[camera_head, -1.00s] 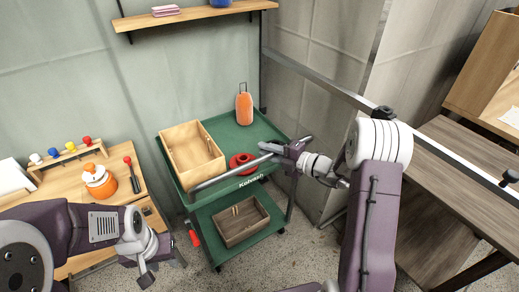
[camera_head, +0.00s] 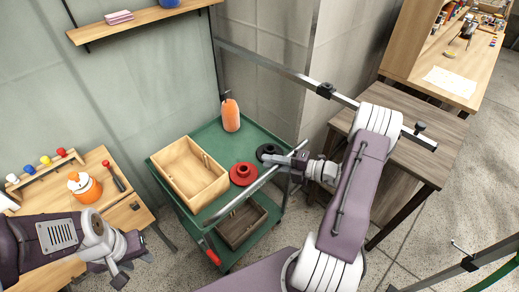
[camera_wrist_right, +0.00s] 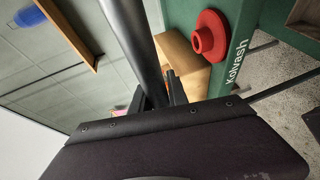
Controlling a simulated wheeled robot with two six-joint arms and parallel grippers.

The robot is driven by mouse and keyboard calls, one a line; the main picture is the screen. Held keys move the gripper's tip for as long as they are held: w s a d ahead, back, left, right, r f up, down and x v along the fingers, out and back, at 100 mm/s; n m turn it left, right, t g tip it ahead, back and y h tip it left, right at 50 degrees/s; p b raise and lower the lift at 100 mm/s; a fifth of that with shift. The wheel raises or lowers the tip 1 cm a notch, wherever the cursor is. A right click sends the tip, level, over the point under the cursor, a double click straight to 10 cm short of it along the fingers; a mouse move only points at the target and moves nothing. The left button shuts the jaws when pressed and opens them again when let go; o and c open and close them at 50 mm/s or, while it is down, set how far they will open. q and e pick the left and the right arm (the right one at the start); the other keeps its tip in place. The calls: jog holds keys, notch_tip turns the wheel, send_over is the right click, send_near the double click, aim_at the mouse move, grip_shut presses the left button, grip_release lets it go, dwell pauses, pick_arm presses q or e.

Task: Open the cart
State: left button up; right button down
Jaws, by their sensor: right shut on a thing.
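The green cart (camera_head: 222,137) stands against the wall, with a top tray and a lower shelf. A grey bar (camera_head: 240,195) runs along its near side. My right gripper (camera_head: 298,165) is at the bar's right end. In the right wrist view the bar (camera_wrist_right: 131,40) passes between the fingers of my right gripper (camera_wrist_right: 158,98), which is shut on it. My left gripper (camera_head: 120,278) hangs at the lower left, away from the cart. Its jaw opening is too small to make out.
On the cart are a wooden box (camera_head: 190,172), a red round piece (camera_head: 243,174), a black round piece (camera_head: 268,152) and an orange bottle (camera_head: 230,114). A darker crate (camera_head: 235,231) sits on the lower shelf. A wooden side table (camera_head: 100,225) stands left, a brown table (camera_head: 425,150) right.

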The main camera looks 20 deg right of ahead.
jog(key=shift+s+d+f+p, duration=0.1)
jog(key=shift+s+d+p, duration=0.2)
jog(key=shift+s, duration=0.6)
jog(key=shift+s+d+r+p, duration=0.1)
jog(key=shift+s+d+p, duration=0.25)
jog(key=shift+s, duration=0.6)
jog(key=shift+s+d+f+p, duration=0.1)
jog(key=shift+s+d+p, duration=0.2)
jog(key=shift+s, duration=0.6)
jog(key=c, duration=1.3)
grip_release()
jog(key=v, duration=0.9)
